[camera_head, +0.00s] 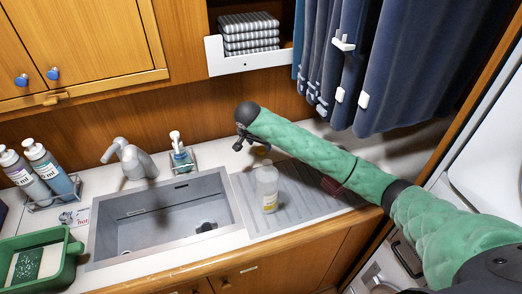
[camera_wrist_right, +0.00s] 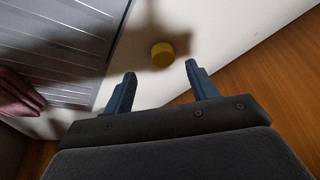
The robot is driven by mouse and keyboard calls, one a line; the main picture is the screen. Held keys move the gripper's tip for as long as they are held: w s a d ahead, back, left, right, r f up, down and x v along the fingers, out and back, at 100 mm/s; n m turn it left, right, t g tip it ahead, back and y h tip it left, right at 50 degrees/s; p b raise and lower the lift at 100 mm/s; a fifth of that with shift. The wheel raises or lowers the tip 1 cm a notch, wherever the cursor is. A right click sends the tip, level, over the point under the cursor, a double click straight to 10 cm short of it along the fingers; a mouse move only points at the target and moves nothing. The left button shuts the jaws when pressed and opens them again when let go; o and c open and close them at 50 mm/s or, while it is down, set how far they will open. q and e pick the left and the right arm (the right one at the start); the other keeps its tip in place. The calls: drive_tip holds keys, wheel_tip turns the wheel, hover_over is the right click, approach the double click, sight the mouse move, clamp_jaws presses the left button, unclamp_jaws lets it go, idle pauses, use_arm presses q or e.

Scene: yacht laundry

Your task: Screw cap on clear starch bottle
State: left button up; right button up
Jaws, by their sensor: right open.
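The clear starch bottle (camera_head: 267,190) stands upright on the ribbed drainboard right of the sink in the head view. It is translucent with a pale yellow label, and I see no cap on its top. The yellow cap (camera_wrist_right: 162,54) lies on the white counter beside the drainboard in the right wrist view. My right gripper (camera_head: 241,143) is behind the bottle near the back wall. In the wrist view its two fingers (camera_wrist_right: 160,73) are open and empty, with the cap just beyond and between the tips. My left gripper is not in view.
The drainboard (camera_head: 318,199) holds a dark red cloth (camera_wrist_right: 18,95) at its right. The steel sink (camera_head: 150,222), faucet (camera_head: 130,158) and soap dispenser (camera_head: 179,150) are to the left. Blue hanging clothes (camera_head: 400,70) and a towel shelf (camera_head: 248,63) are above the counter.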

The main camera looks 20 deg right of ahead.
sight(261, 149)
drive_tip(key=shift+w+d+p, duration=0.1)
drive_tip(key=shift+w+p, duration=0.05)
drive_tip(key=shift+p, duration=0.2)
drive_tip(key=p+x, duration=0.3)
drive_tip(key=x, duration=0.1)
drive_tip(key=shift+w+f, duration=0.2)
drive_tip(key=shift+f, duration=0.25)
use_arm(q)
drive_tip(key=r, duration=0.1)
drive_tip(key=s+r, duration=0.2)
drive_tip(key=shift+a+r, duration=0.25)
use_arm(e)
drive_tip(key=c, duration=1)
